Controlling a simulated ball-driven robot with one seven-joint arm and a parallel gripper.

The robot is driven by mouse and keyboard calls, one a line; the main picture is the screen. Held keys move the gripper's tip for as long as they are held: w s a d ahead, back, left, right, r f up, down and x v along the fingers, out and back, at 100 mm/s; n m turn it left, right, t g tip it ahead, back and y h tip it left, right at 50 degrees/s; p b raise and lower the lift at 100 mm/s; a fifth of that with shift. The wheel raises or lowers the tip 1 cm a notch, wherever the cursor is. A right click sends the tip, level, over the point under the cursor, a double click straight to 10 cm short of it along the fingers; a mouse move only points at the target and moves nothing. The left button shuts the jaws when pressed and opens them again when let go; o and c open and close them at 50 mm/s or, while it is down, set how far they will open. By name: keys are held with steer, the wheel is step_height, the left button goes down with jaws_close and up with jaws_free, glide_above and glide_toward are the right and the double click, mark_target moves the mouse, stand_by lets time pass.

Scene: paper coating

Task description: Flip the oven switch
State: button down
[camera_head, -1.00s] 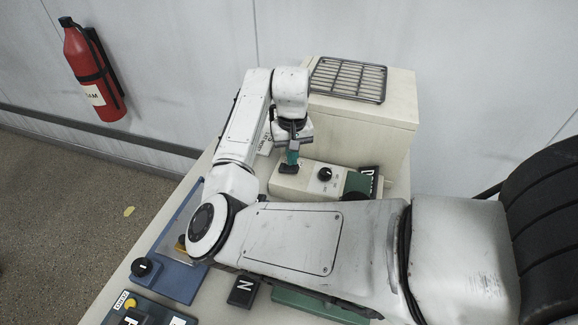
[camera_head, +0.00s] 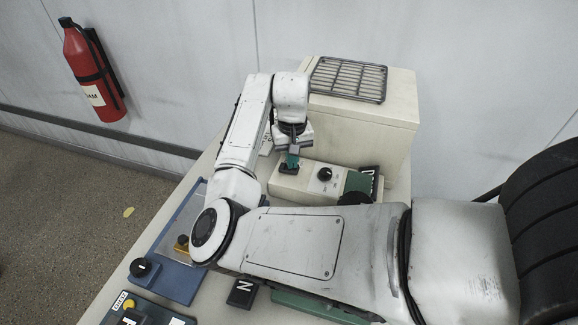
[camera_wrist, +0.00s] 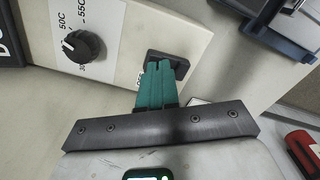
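The oven (camera_head: 362,125) is a beige box with a metal grille on top. A low control panel at its front carries a round black temperature knob (camera_head: 325,174) and a black switch (camera_head: 287,169). In the wrist view the switch (camera_wrist: 182,66) sits in a dark frame right of the knob (camera_wrist: 84,46), partly hidden by my fingers. My gripper (camera_wrist: 160,66) has teal fingers pressed together, with nothing seen between them. Their tips are at the switch and seem to touch it. In the head view my gripper (camera_head: 292,158) reaches down over the panel's left end.
A green block with a dark label (camera_head: 360,181) is at the panel's right. A blue unit with a black knob (camera_head: 142,268) lies at the table's left, partly behind my arm. A red extinguisher (camera_head: 92,70) hangs on the wall.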

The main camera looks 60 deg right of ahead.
steer(key=shift+f, duration=0.25)
step_height(320, 180, up, 7)
steer(key=p, duration=0.7)
steer(key=shift+r, duration=0.1)
stand_by(0.8)
